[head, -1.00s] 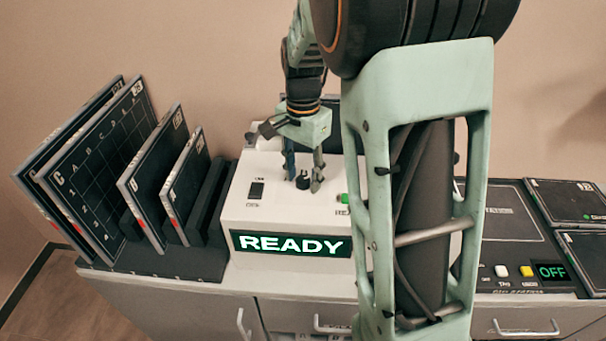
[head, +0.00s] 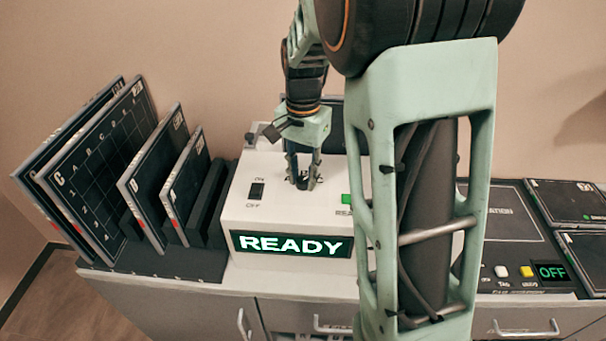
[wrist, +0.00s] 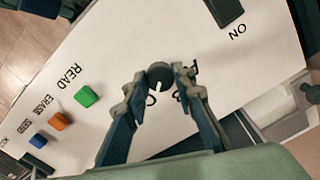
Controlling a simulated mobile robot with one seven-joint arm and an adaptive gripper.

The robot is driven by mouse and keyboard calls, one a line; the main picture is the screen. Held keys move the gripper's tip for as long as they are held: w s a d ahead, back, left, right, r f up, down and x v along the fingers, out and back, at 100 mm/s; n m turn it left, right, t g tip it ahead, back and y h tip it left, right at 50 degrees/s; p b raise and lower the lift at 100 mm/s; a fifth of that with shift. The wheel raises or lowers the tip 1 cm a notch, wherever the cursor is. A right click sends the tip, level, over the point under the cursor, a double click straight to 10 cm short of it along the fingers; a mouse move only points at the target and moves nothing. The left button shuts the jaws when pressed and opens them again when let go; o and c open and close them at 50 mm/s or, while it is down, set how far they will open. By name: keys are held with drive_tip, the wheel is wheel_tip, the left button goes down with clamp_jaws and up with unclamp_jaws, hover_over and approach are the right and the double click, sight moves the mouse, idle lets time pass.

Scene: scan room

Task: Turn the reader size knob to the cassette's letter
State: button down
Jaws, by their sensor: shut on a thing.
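The reader is a white box (head: 290,217) with a lit READY display (head: 291,245) on its front. Its dark round size knob (wrist: 160,72) shows in the wrist view with a pale pointer mark facing toward my palm; letters beside it are partly hidden by the fingers. My gripper (head: 303,184) points down onto the reader's top, and its two fingertips are shut on the sides of the knob. Several dark cassettes stand in a rack to the left; front letters such as C on one large cassette (head: 100,165) and D on a smaller one (head: 155,165) show.
On the reader's top are a black ON/OFF switch (head: 257,190) and green READ (wrist: 86,96), orange ERASE (wrist: 59,121) and blue (wrist: 38,140) buttons. A station with an OFF display (head: 552,271) lies to the right. My arm hides the middle of the counter.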

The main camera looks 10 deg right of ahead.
sight(303, 179)
drive_tip(key=n, duration=0.5)
drive_tip(key=shift+n, duration=2.5)
drive_tip(key=c, duration=1.6)
unclamp_jaws()
wheel_tip(303, 179, up, 12)
